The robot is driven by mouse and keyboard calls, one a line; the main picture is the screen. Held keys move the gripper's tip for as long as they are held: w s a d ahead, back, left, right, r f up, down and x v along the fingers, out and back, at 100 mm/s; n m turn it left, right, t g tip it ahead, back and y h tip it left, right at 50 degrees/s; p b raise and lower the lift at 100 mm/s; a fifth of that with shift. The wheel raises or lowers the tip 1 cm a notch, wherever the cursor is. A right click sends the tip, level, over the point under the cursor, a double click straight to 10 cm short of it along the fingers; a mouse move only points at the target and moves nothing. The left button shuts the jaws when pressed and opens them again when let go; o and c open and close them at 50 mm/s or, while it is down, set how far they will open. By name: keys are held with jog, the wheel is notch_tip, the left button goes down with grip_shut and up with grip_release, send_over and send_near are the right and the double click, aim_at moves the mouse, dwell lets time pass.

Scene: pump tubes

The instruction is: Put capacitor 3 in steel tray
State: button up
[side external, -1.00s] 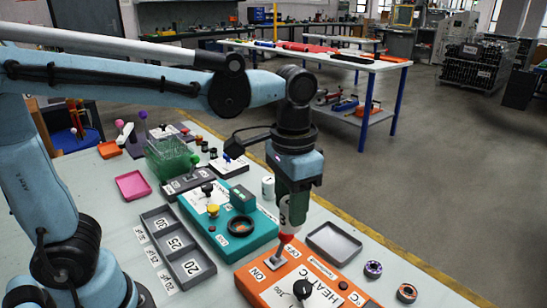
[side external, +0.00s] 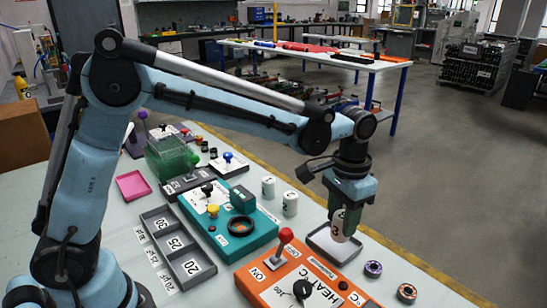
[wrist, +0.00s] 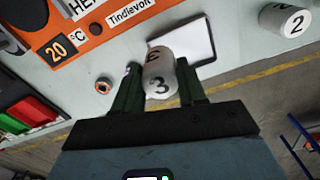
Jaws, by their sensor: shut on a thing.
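Capacitor 3 (side external: 337,231) is a white cylinder marked 3. My gripper (side external: 341,217) is shut on it and holds it upright over the grey steel tray (side external: 320,239). The capacitor hides part of the tray floor, so I cannot tell whether its base touches it. In the wrist view capacitor 3 (wrist: 160,75) sits between the two dark green fingers (wrist: 160,90), with the tray (wrist: 199,36) behind it.
Capacitor 1 (side external: 268,187) and capacitor 2 (side external: 290,203) stand behind and left of the tray. The orange heater box (side external: 290,282) with its red-topped lever (side external: 285,237) is at front left. Two small rings (side external: 373,269) lie to the right.

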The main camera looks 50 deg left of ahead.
jog(key=w+a+f, duration=0.2)
jog(key=w+a, duration=0.1)
jog(key=shift+f, duration=2.3)
jog(key=shift+f, duration=0.15)
jog(key=o, duration=1.1)
